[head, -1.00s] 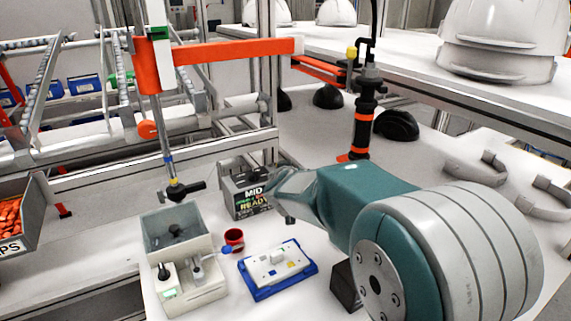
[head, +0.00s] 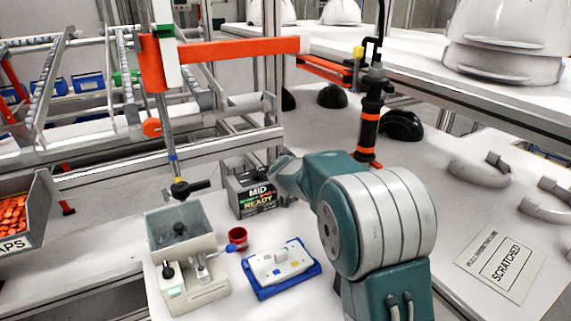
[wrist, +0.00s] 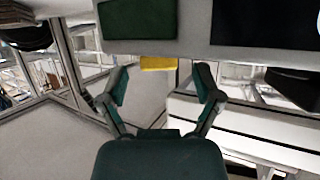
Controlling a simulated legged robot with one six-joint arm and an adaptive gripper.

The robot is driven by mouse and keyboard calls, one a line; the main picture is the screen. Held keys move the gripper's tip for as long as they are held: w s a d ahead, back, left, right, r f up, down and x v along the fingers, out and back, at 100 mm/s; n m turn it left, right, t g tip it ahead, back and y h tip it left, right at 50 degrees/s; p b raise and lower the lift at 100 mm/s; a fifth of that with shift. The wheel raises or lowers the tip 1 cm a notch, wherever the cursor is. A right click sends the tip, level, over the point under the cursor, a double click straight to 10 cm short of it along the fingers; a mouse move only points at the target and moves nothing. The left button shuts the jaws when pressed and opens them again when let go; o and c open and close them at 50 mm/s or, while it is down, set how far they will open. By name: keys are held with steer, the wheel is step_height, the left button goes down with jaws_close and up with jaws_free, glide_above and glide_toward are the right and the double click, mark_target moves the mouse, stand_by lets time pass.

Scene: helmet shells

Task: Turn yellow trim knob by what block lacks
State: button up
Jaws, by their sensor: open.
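A yellow piece (wrist: 158,63), which looks like the trim knob, shows in the wrist view at the lower edge of a grey box face. My gripper (wrist: 161,78) is open, its two fingers spread left and right just below that piece, apart from it. In the head view, the display box (head: 250,196) reads MID and READY; my wrist is close beside its right side and the knob cannot be made out there. A white block (head: 281,258) with small yellow and blue patches sits on a blue tray (head: 309,277); finer details are too small to tell.
An orange horizontal arm (head: 236,48) crosses above. A black and orange upright tool (head: 370,118) stands behind my arm. A SCRATCHED card (head: 503,263) lies at right.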

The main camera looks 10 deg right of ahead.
steer(key=shift+w, duration=0.1)
steer(key=c, duration=1.1)
steer(key=shift+c, duration=0.2)
steer(key=shift+m+h, duration=0.4)
steer(key=shift+a, duration=0.1)
steer(key=shift+w+a+m+g+h, duration=0.15)
steer(key=shift+m+g+h, duration=0.25)
steer(key=shift+m+h, duration=0.65)
steer(key=shift+a+m+g+h, duration=0.1)
steer(key=shift+m+g+h, duration=0.3)
steer(key=shift+m+h, duration=0.6)
